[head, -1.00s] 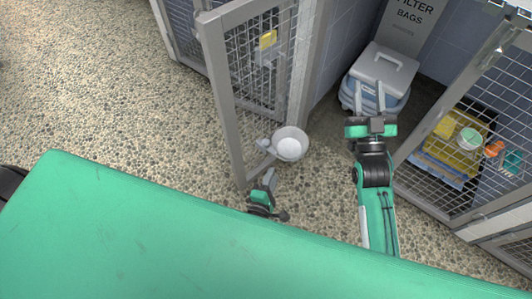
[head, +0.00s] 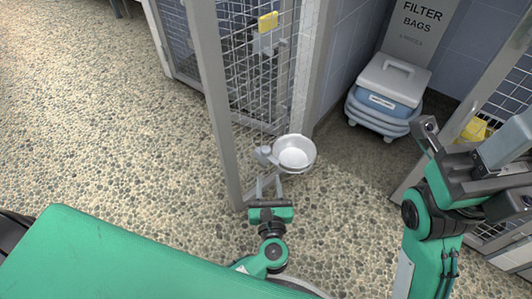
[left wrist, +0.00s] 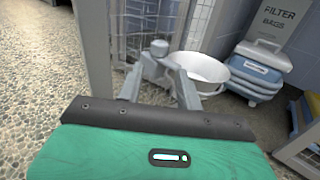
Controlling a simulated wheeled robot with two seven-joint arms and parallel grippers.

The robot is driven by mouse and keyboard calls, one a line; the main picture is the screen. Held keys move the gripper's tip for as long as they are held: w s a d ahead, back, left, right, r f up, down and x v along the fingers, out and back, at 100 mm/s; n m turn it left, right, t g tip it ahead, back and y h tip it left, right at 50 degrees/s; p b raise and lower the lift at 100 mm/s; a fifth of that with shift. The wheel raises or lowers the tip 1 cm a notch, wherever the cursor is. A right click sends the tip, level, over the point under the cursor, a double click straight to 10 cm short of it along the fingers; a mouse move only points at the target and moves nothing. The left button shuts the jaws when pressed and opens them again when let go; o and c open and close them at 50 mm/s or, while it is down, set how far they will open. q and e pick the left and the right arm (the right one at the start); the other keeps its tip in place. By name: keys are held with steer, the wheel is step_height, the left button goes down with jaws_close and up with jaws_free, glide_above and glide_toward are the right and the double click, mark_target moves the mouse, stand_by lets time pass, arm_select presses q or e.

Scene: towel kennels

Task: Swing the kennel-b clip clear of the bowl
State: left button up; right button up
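The white bowl (head: 293,153) sits low by the open mesh kennel door, and it also shows in the left wrist view (left wrist: 203,69). The grey clip (head: 264,153) is at the bowl's left side by the door; its rounded knob shows in the left wrist view (left wrist: 159,48). My left gripper (head: 269,183) is just in front of the clip, fingers apart and pointing at it. In the left wrist view the fingers (left wrist: 160,86) stand either side of the clip's lower part; contact is unclear. My right gripper (head: 478,170) is at the right, its finger opening unclear.
The door's grey frame (head: 213,100) stands close left of the clip, with a yellow tag (head: 268,21) on its mesh. A blue-and-white lidded bin (head: 388,93) stands behind right. Another mesh door is at the far right. Pebbled floor (head: 100,120) is open at left.

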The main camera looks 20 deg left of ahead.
mark_target(266, 154)
arm_select(q)
steer(key=b+x, duration=0.3)
steer(key=x, duration=0.9)
steer(key=shift+w, duration=0.2)
steer(key=c, duration=0.7)
